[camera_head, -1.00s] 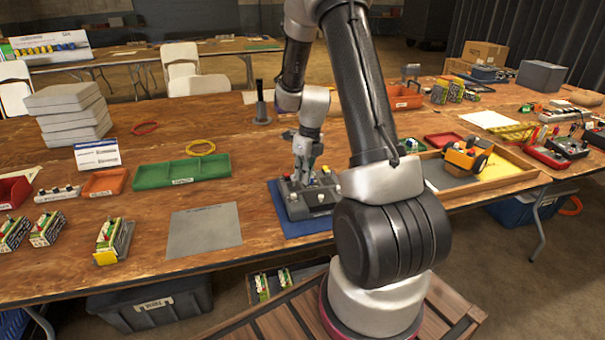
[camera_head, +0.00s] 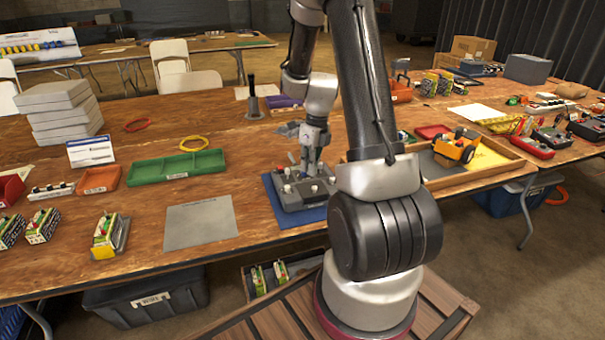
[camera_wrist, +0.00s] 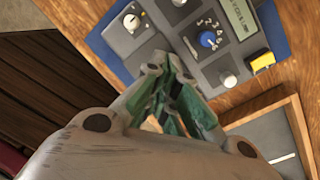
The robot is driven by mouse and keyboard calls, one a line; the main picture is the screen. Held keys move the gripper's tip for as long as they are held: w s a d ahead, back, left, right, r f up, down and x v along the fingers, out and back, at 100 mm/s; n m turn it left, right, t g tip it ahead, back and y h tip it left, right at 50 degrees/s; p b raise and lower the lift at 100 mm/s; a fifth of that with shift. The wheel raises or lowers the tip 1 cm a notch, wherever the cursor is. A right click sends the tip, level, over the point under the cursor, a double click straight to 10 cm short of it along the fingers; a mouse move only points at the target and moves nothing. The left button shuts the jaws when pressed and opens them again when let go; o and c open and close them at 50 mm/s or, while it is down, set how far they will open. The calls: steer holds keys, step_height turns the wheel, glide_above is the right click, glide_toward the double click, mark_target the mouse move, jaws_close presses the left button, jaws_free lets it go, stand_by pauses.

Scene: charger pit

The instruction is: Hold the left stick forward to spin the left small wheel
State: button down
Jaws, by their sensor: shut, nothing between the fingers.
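The grey control box (camera_head: 297,199) lies on a blue mat (camera_head: 283,222) at the table's front edge. A thin stick (camera_head: 291,157) stands at the box's left rear, tilted slightly left, just left of my gripper (camera_head: 313,170). My gripper is shut and empty, pointing down over the rear of the box. In the wrist view its fingertips (camera_wrist: 158,60) are together above the panel, among a pale knob (camera_wrist: 131,22), a blue knob (camera_wrist: 207,40) and another pale knob (camera_wrist: 230,81). I cannot tell whether the fingers touch anything. The orange wheeled vehicle (camera_head: 456,148) stands in a wooden tray; its small wheels are unclear.
The wooden tray (camera_head: 500,179) is right of the box, partly behind my arm. A green tray (camera_head: 178,168) and a grey plate (camera_head: 200,224) lie to the left. A dark upright tool (camera_head: 253,101) stands behind. Bare tabletop lies between these.

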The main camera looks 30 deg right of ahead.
step_height(320, 180, up, 7)
steer(key=s, duration=0.1)
steer(key=shift+s+d+f, duration=0.15)
steer(key=shift+s+d, duration=0.05)
steer(key=shift+d, duration=0.1)
stand_by(0.4)
steer(key=s+a+r+n+t, duration=0.2)
steer(key=s+a+r+n, duration=0.3)
steer(key=s+r+n, duration=0.4)
steer(key=s+a+r+n+t+h, duration=0.1)
steer(key=s+a+r+n, duration=0.5)
steer(key=n, duration=1.7)
steer(key=s+r+t, duration=0.1)
steer(key=s+r, duration=0.2)
steer(key=s, duration=0.2)
steer(key=shift+h, duration=0.3)
